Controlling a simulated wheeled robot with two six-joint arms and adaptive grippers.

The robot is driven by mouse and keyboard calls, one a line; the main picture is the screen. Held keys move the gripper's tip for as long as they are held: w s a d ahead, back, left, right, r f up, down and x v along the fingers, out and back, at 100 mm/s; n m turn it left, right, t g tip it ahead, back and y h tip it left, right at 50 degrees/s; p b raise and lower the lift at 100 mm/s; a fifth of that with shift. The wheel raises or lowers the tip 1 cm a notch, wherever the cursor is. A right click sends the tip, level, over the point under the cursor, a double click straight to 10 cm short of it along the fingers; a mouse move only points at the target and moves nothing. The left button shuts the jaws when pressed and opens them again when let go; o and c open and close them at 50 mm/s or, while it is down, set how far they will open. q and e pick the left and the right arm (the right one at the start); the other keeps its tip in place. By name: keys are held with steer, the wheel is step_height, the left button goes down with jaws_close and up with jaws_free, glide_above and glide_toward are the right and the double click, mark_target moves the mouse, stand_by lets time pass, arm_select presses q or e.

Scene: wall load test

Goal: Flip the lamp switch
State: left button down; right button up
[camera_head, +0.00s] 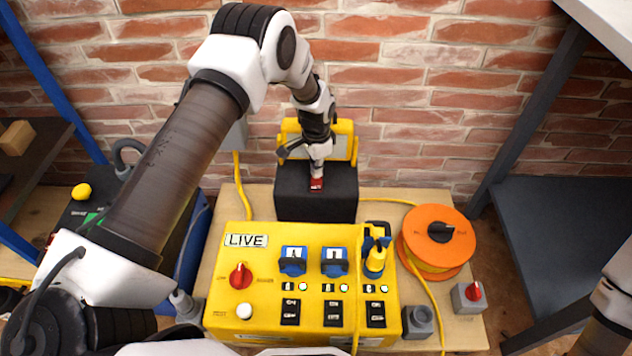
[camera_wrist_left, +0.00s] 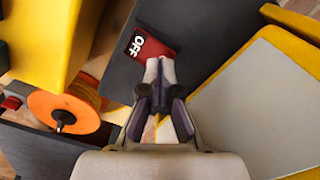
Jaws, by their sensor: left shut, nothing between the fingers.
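The lamp is a yellow-framed work light (camera_head: 342,142) on a black box base (camera_head: 290,205), against the brick wall. A red rocker switch (camera_head: 316,184) sits on the black base; in the left wrist view the red switch (camera_wrist_left: 158,47) reads "OFF". My left gripper (camera_head: 317,172) is shut and empty, its fingertips right at the switch in the head view. In the left wrist view the closed fingertips (camera_wrist_left: 160,66) overlap the switch's lower edge; whether they touch it I cannot tell. My right gripper is not in view; part of my right arm shows at the right edge.
A yellow panel (camera_head: 262,315) marked "LIVE" stands in front, with a red knob (camera_head: 241,276), blue plugs and black switches. An orange cable reel (camera_head: 466,235) and a grey box with a red knob (camera_head: 469,297) are at right. Yellow cables run across the wooden board (camera_head: 459,331).

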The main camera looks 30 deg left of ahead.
arm_select(q)
steer(key=shift+f+b, duration=0.3)
steer(key=shift+f, duration=0.4)
stand_by(0.3)
steer(key=shift+r, duration=0.1)
step_height(320, 180, up, 7)
steer(key=p, duration=0.6)
stand_by(0.3)
